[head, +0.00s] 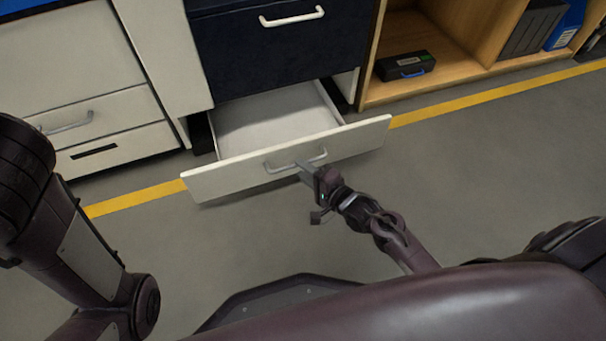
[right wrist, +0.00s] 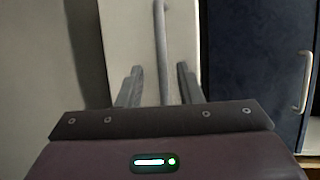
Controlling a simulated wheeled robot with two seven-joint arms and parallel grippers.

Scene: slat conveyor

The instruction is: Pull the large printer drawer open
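The large printer drawer (head: 290,160) is the low white one beneath the dark blue front. It stands well out from the cabinet, and its pale inside (head: 268,122) is empty where visible. Its grey bar handle (head: 280,168) is on the front panel. My right gripper (head: 301,166) is at the handle. In the right wrist view the handle (right wrist: 161,45) runs between the two fingers (right wrist: 158,75), with a gap showing on each side, so the gripper looks open around it. My left arm shows at the left, but its gripper is out of view.
A dark blue drawer front (head: 280,50) with a white handle is above. White drawers (head: 95,120) stand at the left. A wooden shelf (head: 450,85) at the right holds a black case (head: 405,66). A yellow floor line (head: 480,97) runs along the cabinets. Grey floor is clear in front.

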